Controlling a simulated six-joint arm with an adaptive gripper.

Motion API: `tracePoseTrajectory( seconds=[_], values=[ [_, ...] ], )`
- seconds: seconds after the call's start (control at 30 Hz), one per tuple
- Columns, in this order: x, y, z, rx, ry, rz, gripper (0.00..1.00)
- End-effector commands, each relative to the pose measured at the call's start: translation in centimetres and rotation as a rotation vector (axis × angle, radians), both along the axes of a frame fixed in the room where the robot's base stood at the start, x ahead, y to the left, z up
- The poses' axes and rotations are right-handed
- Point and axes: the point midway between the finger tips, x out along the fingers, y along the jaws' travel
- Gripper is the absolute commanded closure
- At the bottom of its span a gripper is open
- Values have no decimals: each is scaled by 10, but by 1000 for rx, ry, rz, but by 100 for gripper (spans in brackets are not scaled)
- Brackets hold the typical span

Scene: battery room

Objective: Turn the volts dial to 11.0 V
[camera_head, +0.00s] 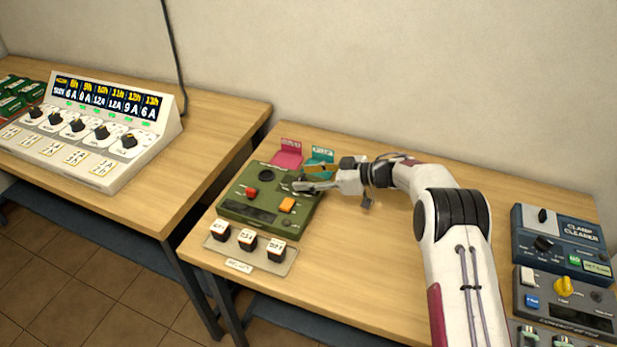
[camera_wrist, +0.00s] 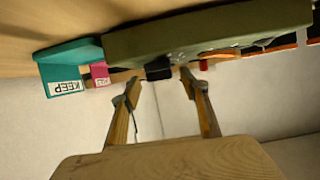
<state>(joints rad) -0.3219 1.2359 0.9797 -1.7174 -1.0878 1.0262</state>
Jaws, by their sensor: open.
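A green device (camera_head: 240,207) lies on the right-hand table, with a red knob (camera_head: 251,192), an orange button (camera_head: 287,204), a dark display and a round dark dial face. No volts label or reading is legible. My gripper (camera_head: 301,186) is over the device's upper right part and hides some of it. In the wrist view the device (camera_wrist: 215,35) is seen edge-on. There my gripper (camera_wrist: 159,80) is open, with a black knob (camera_wrist: 158,69) just beyond and between its fingertips. I cannot tell whether they touch it, or where its pointer stands.
A pink holder (camera_head: 288,155) and a teal holder marked KEEP (camera_wrist: 67,88) stand behind the device. Three black blocks with white labels (camera_head: 247,240) sit on a plate in front. More devices (camera_head: 560,245) stand far right. The table's middle front is clear.

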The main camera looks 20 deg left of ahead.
Motion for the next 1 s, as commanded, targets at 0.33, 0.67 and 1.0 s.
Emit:
tracePoseTrajectory(
  seconds=[0.33,0.67,1.0],
  values=[
    [0,0,0,0,1,0,94],
    [1,1,0,4,1,21,94],
    [4,2,2,9,-3,77,94]
  ],
)
